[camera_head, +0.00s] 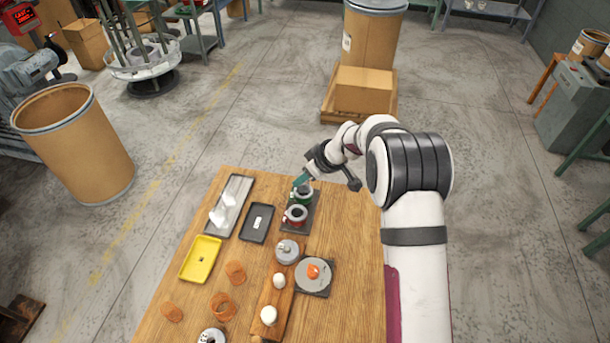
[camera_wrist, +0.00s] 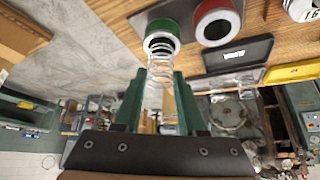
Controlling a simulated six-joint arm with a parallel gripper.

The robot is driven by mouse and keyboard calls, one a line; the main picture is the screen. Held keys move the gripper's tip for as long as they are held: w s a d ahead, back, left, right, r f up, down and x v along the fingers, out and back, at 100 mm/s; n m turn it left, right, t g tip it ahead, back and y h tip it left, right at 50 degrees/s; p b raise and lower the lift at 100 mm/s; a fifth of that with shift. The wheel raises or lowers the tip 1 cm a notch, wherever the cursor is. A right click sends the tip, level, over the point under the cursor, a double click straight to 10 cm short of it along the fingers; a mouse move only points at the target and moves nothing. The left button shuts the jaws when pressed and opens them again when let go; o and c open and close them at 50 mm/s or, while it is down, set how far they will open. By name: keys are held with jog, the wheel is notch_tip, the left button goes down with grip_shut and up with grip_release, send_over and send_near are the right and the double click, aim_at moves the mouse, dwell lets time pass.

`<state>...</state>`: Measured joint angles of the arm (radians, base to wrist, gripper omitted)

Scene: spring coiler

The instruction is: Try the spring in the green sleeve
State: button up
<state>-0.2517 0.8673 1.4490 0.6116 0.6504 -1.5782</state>
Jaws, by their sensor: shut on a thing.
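The green sleeve (camera_head: 303,195) stands on a dark base at the back of the table, beside a red sleeve (camera_head: 296,215). In the wrist view the green sleeve (camera_wrist: 162,30) has a pale rim and a dark open mouth. My gripper (camera_head: 301,181) is at the green sleeve's far side in the head view. Its green fingers are shut on a pale wire spring (camera_wrist: 160,70). The spring's far end overlaps the sleeve's mouth in the wrist view; I cannot tell how far inside it is. In the head view the spring is not clearly visible.
A black tray (camera_head: 257,222) with a small white piece, a long metal tray (camera_head: 229,205) and a yellow tray (camera_head: 201,259) lie to the left. Orange coils, a wooden block (camera_head: 272,300) with white knobs and a round scale-like plate (camera_head: 313,272) are nearer.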

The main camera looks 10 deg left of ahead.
jog(key=shift+f, duration=1.05)
dwell(0.6)
dwell(1.0)
jog(key=shift+r, duration=2.55)
